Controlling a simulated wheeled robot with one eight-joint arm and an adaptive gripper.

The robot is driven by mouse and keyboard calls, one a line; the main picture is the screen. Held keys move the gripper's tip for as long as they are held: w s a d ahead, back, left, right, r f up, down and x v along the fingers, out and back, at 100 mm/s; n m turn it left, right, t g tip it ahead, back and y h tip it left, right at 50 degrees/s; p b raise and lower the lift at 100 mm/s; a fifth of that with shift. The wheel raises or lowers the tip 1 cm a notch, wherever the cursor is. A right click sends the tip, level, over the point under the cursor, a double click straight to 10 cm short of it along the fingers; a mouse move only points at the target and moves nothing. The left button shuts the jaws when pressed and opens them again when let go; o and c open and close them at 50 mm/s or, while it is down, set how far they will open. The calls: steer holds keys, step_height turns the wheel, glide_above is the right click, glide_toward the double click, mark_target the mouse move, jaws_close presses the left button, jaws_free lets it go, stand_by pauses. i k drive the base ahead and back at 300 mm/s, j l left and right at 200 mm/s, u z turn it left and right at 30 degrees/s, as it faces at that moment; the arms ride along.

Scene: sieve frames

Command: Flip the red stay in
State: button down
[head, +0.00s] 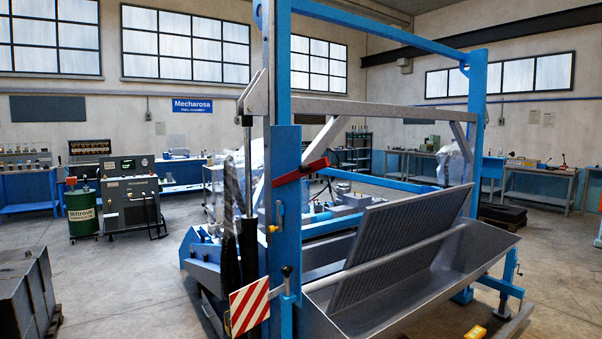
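The red stay (302,172) is a short flat bar on the blue upright post (286,215). Its lower left end lies against the post, and it slants up to the right, so its far end sticks out clear of the post. A dark spot marks its lower left part. My gripper is not in the head view, so its place relative to the stay cannot be seen.
A grey tilted sieve panel (403,240) stands in a metal trough (470,250) right of the post. A black cylinder (247,255) and a red-white striped plate (249,306) are at its left. Open floor (140,280) lies left.

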mark_target(303, 171)
steer(key=i+l+u, duration=0.25)
steer(key=i, duration=0.2)
steer(key=i+l+u, duration=0.2)
steer(key=i, duration=0.25)
